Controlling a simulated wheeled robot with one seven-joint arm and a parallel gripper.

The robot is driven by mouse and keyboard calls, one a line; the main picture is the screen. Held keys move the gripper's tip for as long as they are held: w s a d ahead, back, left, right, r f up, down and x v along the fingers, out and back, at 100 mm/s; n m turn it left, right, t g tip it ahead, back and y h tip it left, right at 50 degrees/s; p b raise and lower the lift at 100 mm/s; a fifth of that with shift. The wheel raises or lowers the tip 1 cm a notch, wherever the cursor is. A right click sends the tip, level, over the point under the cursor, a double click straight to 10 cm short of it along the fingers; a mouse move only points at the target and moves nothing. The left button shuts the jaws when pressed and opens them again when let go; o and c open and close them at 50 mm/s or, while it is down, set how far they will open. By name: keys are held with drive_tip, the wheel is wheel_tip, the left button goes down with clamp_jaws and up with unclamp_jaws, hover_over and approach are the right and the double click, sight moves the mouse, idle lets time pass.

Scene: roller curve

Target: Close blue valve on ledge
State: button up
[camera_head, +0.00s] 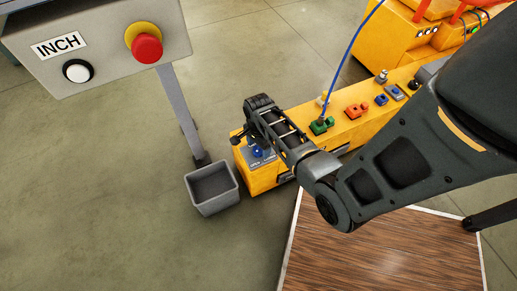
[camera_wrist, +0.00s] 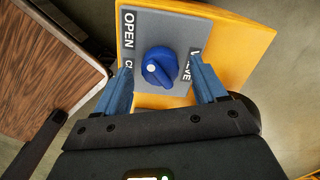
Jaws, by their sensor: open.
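The blue valve (camera_wrist: 160,68) is a round knob with a raised grip bar and a white dot, seen in the wrist view on a grey plate (camera_wrist: 143,22) lettered OPEN. A second label beside it is partly hidden by my gripper. In the head view the blue valve (camera_head: 257,151) sits at the near left end of the yellow ledge (camera_head: 262,178). My gripper (camera_wrist: 162,78) is open, with one blue finger on each side of the knob in the wrist view. I cannot tell whether the fingers touch it. In the head view my gripper (camera_head: 250,136) is over the plate.
A grey bin (camera_head: 212,190) stands left of the ledge. A panel marked INCH (camera_head: 100,45) with a red button hangs at upper left. Green (camera_head: 321,125) and orange (camera_head: 357,110) parts sit further along the ledge, with a blue cable rising. A wood-topped surface (camera_head: 370,250) lies in front.

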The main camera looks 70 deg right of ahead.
drive_tip(key=shift+f, duration=0.4)
drive_tip(key=shift+c, duration=0.3)
drive_tip(key=c, duration=1)
